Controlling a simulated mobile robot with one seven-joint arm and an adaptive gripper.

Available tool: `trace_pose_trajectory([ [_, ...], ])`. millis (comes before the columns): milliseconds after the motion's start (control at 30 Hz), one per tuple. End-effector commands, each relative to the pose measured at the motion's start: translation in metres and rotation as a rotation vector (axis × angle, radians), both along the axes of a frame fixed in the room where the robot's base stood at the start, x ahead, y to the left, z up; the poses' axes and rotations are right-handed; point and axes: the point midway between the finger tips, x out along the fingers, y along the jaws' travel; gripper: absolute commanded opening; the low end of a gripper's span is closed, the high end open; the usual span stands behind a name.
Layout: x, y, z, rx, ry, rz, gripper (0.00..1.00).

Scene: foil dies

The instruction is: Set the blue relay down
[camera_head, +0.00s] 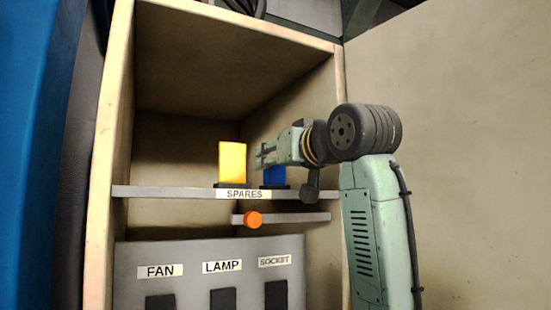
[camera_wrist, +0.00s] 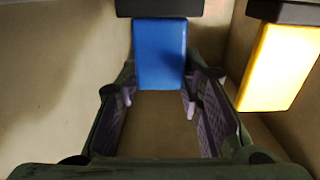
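The blue relay (camera_head: 273,176) stands upright on its dark base on the shelf marked SPARES, partly hidden behind my gripper (camera_head: 264,156). In the wrist view the blue relay (camera_wrist: 160,55) appears upside down, its dark base at the top edge. My gripper (camera_wrist: 159,90) is open, with its two fingers apart on either side of the relay's near end. I see no clear grip on it; whether a pad touches it I cannot tell.
A yellow relay (camera_head: 232,162) stands on the same shelf (camera_head: 165,192), left of the blue one. Cabinet walls enclose the shelf.

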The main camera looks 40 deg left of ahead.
Motion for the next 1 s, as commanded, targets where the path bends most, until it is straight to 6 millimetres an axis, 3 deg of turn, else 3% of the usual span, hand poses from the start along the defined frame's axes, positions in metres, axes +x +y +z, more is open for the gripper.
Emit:
trace_pose_trajectory([
  [200,0.0,0.0,0.0,0.0,0.0,0.0,0.49],
  [533,-0.001,-0.001,0.004,0.001,-0.001,0.0,0.49],
  [667,-0.007,-0.018,0.0,0.002,-0.003,-0.001,0.49],
  [1000,-0.035,-0.084,0.001,0.002,-0.002,-0.002,0.49],
])
